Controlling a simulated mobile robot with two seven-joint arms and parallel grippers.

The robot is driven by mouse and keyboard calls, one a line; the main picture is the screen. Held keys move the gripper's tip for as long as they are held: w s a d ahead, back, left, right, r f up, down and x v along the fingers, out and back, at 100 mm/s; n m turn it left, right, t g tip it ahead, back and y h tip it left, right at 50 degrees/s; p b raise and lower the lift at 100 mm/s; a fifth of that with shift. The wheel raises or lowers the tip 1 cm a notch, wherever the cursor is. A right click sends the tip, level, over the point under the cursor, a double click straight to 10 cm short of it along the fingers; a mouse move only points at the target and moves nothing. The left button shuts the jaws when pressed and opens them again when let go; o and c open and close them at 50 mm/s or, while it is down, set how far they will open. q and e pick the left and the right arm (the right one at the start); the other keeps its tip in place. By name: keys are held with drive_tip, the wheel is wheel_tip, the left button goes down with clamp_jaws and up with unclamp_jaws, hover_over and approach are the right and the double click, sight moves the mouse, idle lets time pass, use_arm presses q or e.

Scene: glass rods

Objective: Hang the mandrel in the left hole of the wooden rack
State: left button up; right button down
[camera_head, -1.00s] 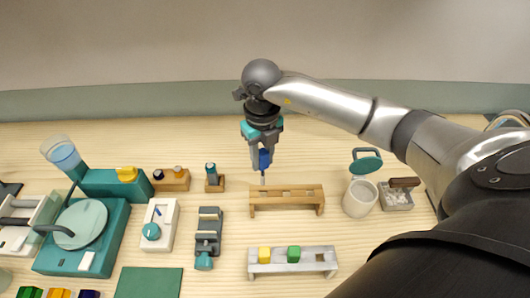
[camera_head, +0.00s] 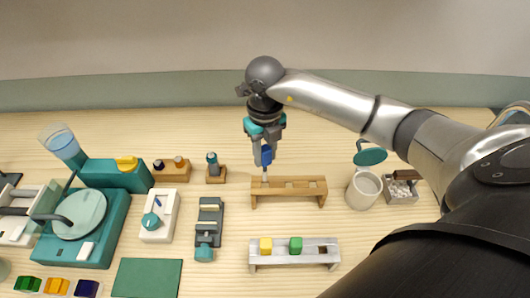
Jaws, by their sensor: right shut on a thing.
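My right gripper (camera_head: 262,149) is shut on the mandrel, above the left end of the wooden rack. The mandrel (camera_head: 266,157) has a blue handle and a thin grey rod, and hangs upright from the fingers. The rod's lower end meets the picture of the left hole of the wooden rack (camera_head: 289,182); I cannot tell whether the tip is in the hole or just over it. The rack's other holes, in the middle and at the right, look empty. My left gripper is out of view.
A white cup (camera_head: 363,191) and a small tray (camera_head: 402,197) stand to the right. A small wooden stand (camera_head: 216,179) is to the left.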

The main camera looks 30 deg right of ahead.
sight(265, 180)
drive_tip(key=shift+f, duration=0.15)
drive_tip(key=shift+f+b, duration=3.95)
drive_tip(key=shift+f, duration=0.8)
drive_tip(key=c, duration=0.5)
unclamp_jaws()
drive_tip(key=shift+r, duration=0.1)
wheel_tip(265, 180, up, 14)
drive_tip(key=shift+r+p, duration=0.25)
drive_tip(key=shift+p, duration=0.05)
drive_tip(key=shift+r, duration=0.35)
